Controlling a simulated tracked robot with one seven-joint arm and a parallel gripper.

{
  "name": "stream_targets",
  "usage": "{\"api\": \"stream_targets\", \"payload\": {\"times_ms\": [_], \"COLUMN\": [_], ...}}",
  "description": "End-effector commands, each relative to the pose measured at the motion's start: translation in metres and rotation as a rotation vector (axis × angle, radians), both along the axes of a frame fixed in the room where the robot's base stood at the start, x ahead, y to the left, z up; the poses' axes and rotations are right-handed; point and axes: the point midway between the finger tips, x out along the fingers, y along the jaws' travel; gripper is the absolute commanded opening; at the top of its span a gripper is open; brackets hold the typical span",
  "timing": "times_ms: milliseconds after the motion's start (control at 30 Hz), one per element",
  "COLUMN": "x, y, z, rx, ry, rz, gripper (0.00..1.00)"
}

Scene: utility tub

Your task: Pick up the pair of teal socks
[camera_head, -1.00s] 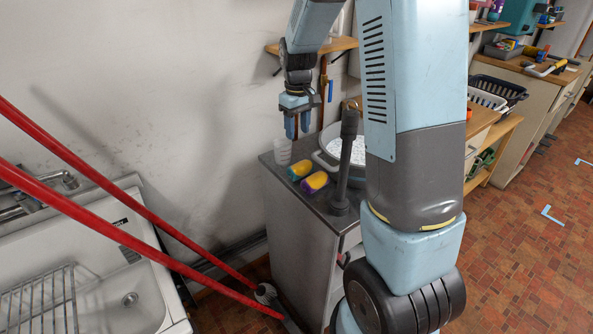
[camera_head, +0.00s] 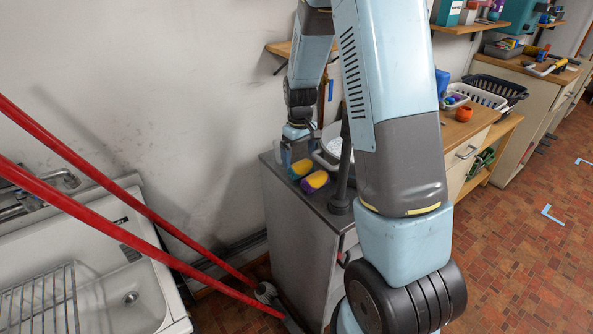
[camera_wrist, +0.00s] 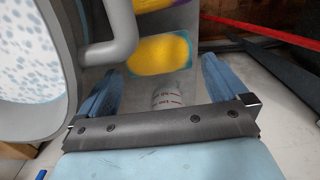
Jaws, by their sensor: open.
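A yellow bundle with teal edges (camera_head: 301,169) lies on the grey cabinet top; it is the only thing I see that could be the teal socks. In the wrist view this bundle (camera_wrist: 160,54) lies just beyond and between the fingertips. My gripper (camera_head: 293,157) is low over the cabinet top, at the bundle's far side; it also shows in the wrist view (camera_wrist: 160,72). Its blue fingers are wide apart with nothing held. A clear measuring cup with red marks (camera_wrist: 167,96) shows between the fingers. Whether anything touches is unclear.
A yellow and purple bundle (camera_head: 314,181) lies close beside the teal-edged one, nearer the front. A grey tub (camera_wrist: 58,118) with speckled contents and a thick grey pipe (camera_wrist: 112,50) stand at the side. The wall is close behind. Red bars cross the left of the head view.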

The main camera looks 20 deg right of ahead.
Motion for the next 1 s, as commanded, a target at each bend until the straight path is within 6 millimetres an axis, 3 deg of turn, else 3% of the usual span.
{"api": "stream_targets", "payload": {"times_ms": [233,567,1000], "x": [-0.001,0.000,0.000], "y": [0.000,0.000,0.000], "z": [-0.033,-0.039,-0.039], "rx": [-0.001,0.000,0.000], "ry": [0.004,0.000,0.001], "rz": [0.002,0.002,0.003], "gripper": [1.00,1.00,0.61]}}
